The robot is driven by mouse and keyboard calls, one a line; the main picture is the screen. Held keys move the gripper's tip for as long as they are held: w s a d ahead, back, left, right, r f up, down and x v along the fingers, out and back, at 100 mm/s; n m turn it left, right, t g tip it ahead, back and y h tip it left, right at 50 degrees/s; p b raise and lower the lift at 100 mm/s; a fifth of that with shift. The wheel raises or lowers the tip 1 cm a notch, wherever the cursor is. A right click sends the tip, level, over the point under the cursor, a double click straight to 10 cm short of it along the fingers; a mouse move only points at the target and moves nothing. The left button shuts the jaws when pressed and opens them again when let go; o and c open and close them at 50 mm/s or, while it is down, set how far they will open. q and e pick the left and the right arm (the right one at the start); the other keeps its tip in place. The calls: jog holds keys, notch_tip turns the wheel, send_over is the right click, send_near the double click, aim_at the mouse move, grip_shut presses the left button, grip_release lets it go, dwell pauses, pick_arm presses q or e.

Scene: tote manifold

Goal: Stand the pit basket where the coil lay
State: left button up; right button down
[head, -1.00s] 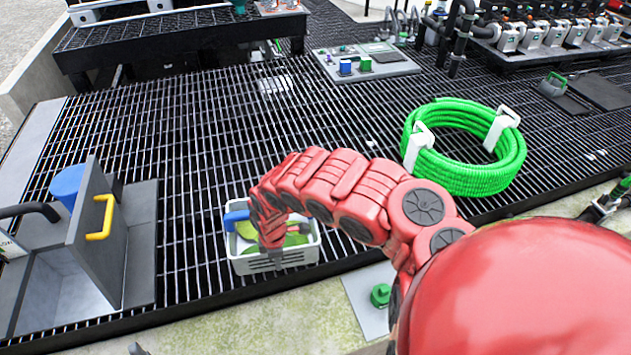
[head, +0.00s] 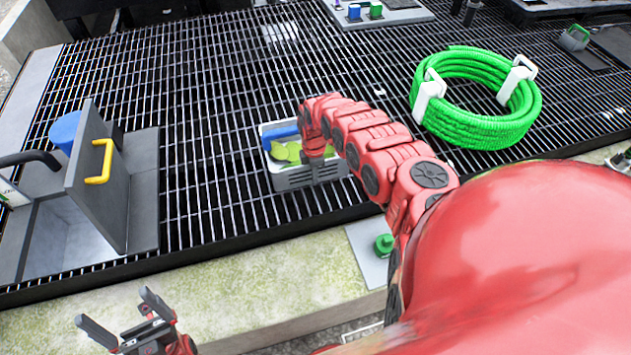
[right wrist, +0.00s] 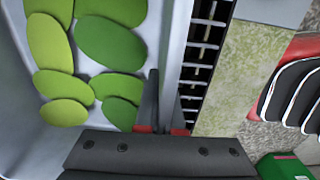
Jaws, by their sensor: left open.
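The pit basket (head: 302,181), a pale grey crate with green leaves and a blue part at its left, is at the middle of the head view, over the dark grating. My right gripper (right wrist: 165,100) is shut on its side wall, one finger inside and one outside; the leaves show beside it in the right wrist view. I cannot tell whether the basket is clear of the grating. The green coil (head: 475,132) with two white clips lies on the grating to the right of the basket. My left gripper (head: 118,318) is open and empty, low at the left.
A grey box (head: 92,190) with a raised, yellow-handled lid stands at the left. A plate with a green knob (head: 384,245) sits at the front ledge (head: 240,290). The grating left of and behind the basket is mostly clear.

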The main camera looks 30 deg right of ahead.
jog(key=shift+w+d, duration=0.15)
jog(key=shift+d, duration=0.15)
jog(key=shift+f, duration=0.2)
jog(key=shift+f+b, duration=0.65)
jog(key=shift+f, duration=0.85)
jog(key=shift+f, duration=0.1)
jog(key=c, duration=1)
grip_release()
jog(key=shift+c, duration=0.2)
jog(key=shift+r, duration=0.25)
notch_tip(320, 180, up, 12)
jog(key=p, duration=0.2)
jog(key=shift+f+p, duration=0.15)
jog(key=shift+p, duration=0.25)
